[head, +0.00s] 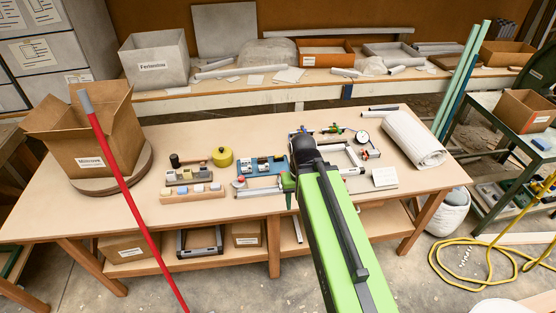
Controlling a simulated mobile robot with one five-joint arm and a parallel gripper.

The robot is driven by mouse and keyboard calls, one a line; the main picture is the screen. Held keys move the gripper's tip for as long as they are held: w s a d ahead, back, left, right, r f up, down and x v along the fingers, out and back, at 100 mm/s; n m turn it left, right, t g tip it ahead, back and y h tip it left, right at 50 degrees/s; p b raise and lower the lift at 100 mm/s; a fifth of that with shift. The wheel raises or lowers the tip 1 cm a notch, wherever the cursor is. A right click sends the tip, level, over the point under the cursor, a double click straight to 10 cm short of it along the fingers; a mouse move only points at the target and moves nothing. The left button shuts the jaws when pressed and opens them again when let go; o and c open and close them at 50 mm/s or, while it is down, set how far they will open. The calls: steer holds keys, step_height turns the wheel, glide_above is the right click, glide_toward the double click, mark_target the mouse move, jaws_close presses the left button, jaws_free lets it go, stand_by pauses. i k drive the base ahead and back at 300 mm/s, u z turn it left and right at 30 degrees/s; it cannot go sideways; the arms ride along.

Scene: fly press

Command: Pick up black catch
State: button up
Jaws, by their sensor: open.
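I cannot pick out the black catch for certain. Small dark and pale parts sit in a blue tray (275,175) at the middle of the workbench (120,205), too small to tell apart. My green arm reaches up from the bottom of the head view over the bench. My gripper (303,146) is at its dark far end, just right of the blue tray and at the left side of a pale metal frame (352,171). Nothing shows held in it. The arm hides part of the bench and the frame, and the fingertips are hard to make out.
A dial gauge (362,137) and a white roll (413,140) lie right. A red pole (125,185) crosses the left. A yellow hose (450,278) lies on the floor.

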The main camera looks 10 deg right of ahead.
mark_target(276, 158)
steer(key=z, duration=0.75)
steer(key=i, duration=1.2)
steer(key=z, duration=5.7)
steer(key=i, duration=0.1)
steer(key=z, duration=3.4)
steer(key=i, duration=0.5)
steer(key=u, duration=0.1)
